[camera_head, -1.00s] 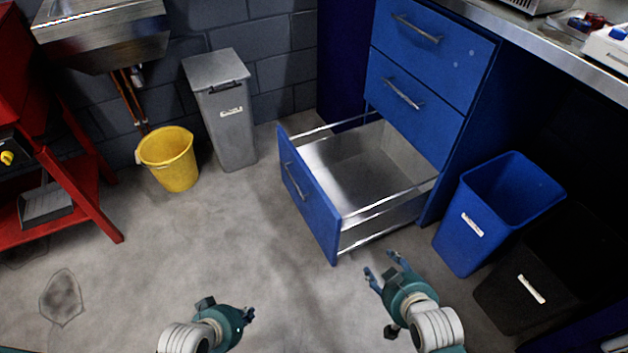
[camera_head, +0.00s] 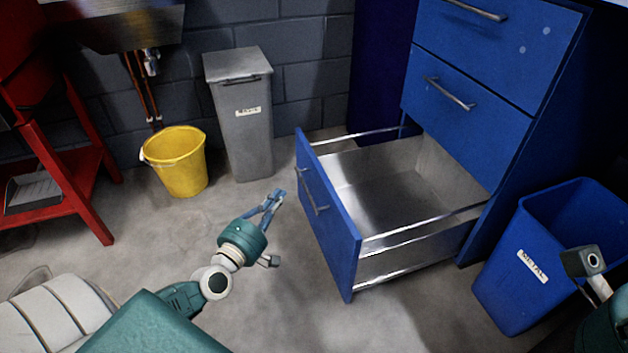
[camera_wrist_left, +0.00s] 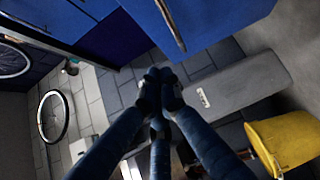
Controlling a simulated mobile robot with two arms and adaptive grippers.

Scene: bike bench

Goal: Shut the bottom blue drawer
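The bottom blue drawer (camera_head: 328,225) stands pulled far out of the blue cabinet (camera_head: 475,130), empty inside. Its front faces left and carries a metal handle (camera_head: 314,190). My left gripper (camera_head: 276,197) is just left of this front, apart from it, with its fingers pointing up and towards the back. In the left wrist view its fingertips (camera_wrist_left: 160,76) are together with nothing between them. A blue front with a handle (camera_wrist_left: 170,25) shows above them there. Part of my right gripper (camera_head: 603,318) is at the right edge; its fingers cannot be seen.
A yellow bucket (camera_head: 178,165) and a grey lidded bin (camera_head: 240,125) stand by the wall, behind the left gripper. A blue bin (camera_head: 515,290) stands right of the drawer. A red stand (camera_head: 75,150) is at the left. The floor before the drawer is clear.

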